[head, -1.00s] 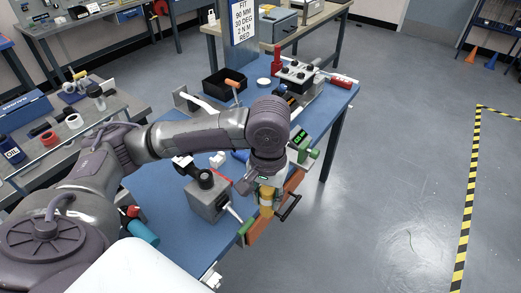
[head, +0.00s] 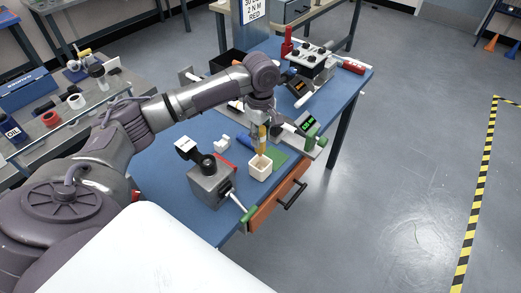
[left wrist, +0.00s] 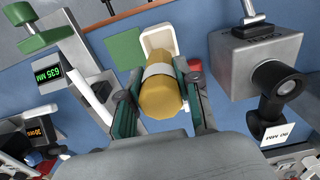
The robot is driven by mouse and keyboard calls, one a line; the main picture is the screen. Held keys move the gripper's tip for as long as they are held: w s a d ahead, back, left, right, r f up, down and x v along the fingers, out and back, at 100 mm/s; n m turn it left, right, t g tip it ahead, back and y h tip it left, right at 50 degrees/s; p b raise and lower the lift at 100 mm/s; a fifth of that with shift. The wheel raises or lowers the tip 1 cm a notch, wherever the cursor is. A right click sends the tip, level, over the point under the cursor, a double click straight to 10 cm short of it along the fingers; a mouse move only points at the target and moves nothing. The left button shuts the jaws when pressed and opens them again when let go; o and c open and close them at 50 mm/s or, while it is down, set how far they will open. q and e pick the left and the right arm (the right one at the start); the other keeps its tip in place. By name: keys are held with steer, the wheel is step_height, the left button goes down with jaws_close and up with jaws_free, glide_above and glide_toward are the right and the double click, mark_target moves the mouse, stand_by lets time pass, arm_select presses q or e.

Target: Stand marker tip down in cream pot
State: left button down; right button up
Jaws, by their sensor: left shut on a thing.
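My left gripper (head: 260,128) is shut on a thick yellow marker (head: 262,139) with a white band, held roughly upright. The cream pot (head: 259,172) is a small square open box on the blue table, directly below the marker. The marker's lower end is at or just above the pot's opening; I cannot tell if it is inside. In the left wrist view the marker (left wrist: 160,98) lies between the two fingers (left wrist: 160,70) and points at the pot (left wrist: 157,31), hiding part of it. The tip is hidden. My right gripper is not in view.
A green mat (head: 279,158) lies beside the pot. A grey block device (head: 209,184) with a black knob and a green-ended lever stands to the left. A gauge with a green display (head: 306,124) is to the right. An orange drawer front (head: 277,199) lies below the table edge.

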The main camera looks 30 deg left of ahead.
mark_target(260, 156)
arm_select(q)
step_height(260, 156, down, 3)
steer(key=shift+f, duration=0.2)
step_height(260, 156, down, 2)
steer(key=shift+s+f+p, duration=0.1)
steer(key=shift+f+p, duration=0.15)
steer(key=shift+p, duration=0.15)
steer(key=shift+f+p, duration=0.75)
steer(key=shift+p, duration=0.25)
steer(key=shift+f, duration=0.25)
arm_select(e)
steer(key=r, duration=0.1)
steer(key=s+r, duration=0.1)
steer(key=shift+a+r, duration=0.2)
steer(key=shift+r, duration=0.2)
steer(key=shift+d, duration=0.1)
arm_select(q)
steer(key=shift+f, duration=0.15)
steer(key=c, duration=0.8)
jaws_free()
steer(key=shift+f, duration=0.1)
